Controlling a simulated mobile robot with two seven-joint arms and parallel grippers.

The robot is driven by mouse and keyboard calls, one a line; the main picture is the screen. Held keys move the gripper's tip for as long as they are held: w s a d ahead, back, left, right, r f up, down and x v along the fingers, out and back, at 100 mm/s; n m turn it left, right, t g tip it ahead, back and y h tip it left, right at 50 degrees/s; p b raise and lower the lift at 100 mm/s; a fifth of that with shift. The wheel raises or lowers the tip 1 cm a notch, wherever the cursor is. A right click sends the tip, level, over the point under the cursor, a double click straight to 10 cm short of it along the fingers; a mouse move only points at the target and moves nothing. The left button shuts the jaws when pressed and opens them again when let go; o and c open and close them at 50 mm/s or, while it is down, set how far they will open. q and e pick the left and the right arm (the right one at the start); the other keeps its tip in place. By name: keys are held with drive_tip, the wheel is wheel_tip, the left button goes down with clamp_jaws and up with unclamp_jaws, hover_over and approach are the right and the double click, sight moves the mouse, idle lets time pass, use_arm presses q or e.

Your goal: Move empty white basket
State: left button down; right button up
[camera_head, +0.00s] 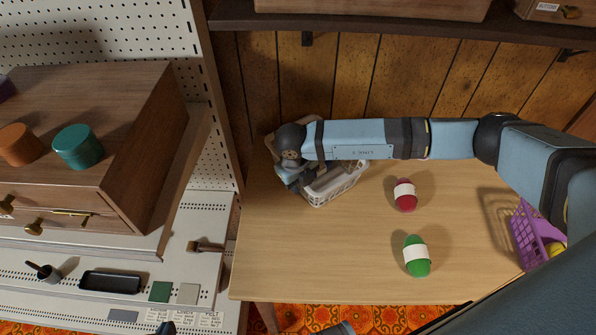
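The white basket (338,188) is near the back left of the wooden table. Its slotted front and right walls show. My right arm reaches across from the right above it, and my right gripper (300,178) is at the basket's left end. The wrist and arm hide the fingertips and much of the basket, so I cannot tell whether the fingers grip it. The visible part of its inside looks empty. Only small blue-grey pieces show at the bottom edge, perhaps my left arm or gripper; its fingers cannot be made out.
On the table (310,260) lie a red spool-like item (405,195) and a green one (417,256). A purple basket (526,232) holding something yellow is at the right. A wooden drawer cabinet (150,150) stands left. The table's front left is clear.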

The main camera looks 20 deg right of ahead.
drive_tip(key=shift+f, duration=0.4)
clamp_jaws()
drive_tip(key=shift+w, duration=0.15)
